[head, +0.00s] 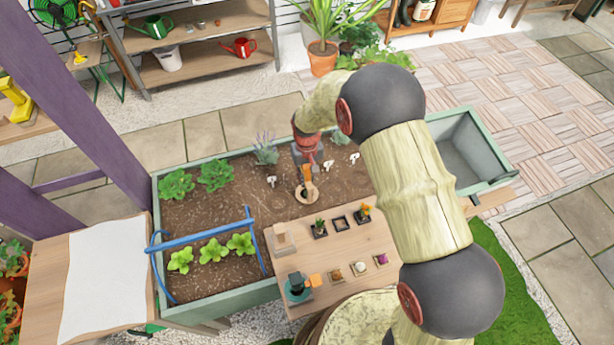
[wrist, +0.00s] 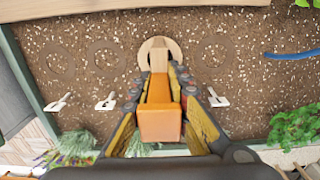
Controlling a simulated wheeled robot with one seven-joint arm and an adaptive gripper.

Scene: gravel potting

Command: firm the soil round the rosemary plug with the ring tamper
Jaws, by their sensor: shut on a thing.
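The ring tamper has an orange handle (wrist: 160,122) and a pale wooden ring (wrist: 146,49); the ring also shows in the head view (head: 299,196). My gripper (wrist: 163,92) is shut on the handle, a finger on each side. The ring is over the brown soil (head: 235,205) of the planter bed, low down; I cannot tell whether it touches. I cannot make out the rosemary plug for certain; the ring's centre is largely hidden by the handle and too small to read. Round marks show in the soil left (wrist: 105,57) and right (wrist: 213,55) of the ring.
White labels (head: 327,166) stand in the soil near the ring. Lavender (head: 265,149) grows behind it, leafy plants (head: 215,174) to the left. A blue hoop frame (head: 205,233) crosses the bed. A wooden board (head: 350,248) with small pots (head: 319,229) lies at the front.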

